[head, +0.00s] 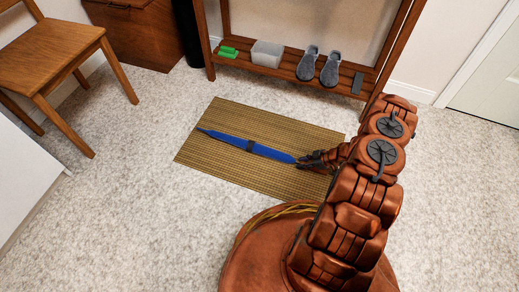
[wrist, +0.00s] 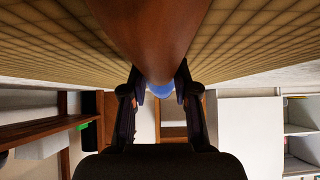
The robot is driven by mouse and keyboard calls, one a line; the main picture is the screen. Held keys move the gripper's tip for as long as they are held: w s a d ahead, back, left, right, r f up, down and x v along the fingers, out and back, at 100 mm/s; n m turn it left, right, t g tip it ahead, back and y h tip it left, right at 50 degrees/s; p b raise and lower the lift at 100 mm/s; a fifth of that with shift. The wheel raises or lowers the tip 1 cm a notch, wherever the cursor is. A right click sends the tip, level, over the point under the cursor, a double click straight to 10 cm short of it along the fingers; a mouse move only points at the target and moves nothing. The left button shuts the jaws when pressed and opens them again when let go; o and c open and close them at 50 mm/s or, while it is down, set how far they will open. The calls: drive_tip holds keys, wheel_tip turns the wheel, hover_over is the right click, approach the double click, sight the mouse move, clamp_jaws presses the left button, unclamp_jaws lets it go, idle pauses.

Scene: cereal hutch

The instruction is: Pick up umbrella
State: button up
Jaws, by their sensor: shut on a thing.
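My gripper (head: 303,161) is shut on the handle end. In the wrist view, my gripper's two dark fingers (wrist: 162,88) stand on either side of the brown handle (wrist: 150,35), with a bit of blue behind it. The handle hides part of the fingertips and most of the umbrella there.
A wooden rack (head: 300,76) behind the mat holds grey shoes (head: 329,69), a pale box (head: 267,54) and green items (head: 228,51). A wooden chair (head: 60,60) and a chest (head: 135,30) stand at the left. A white cabinet (head: 25,180) is at the left edge. Carpet around the mat is clear.

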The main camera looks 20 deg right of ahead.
clamp_jaws()
drive_tip(key=shift+r, duration=0.15)
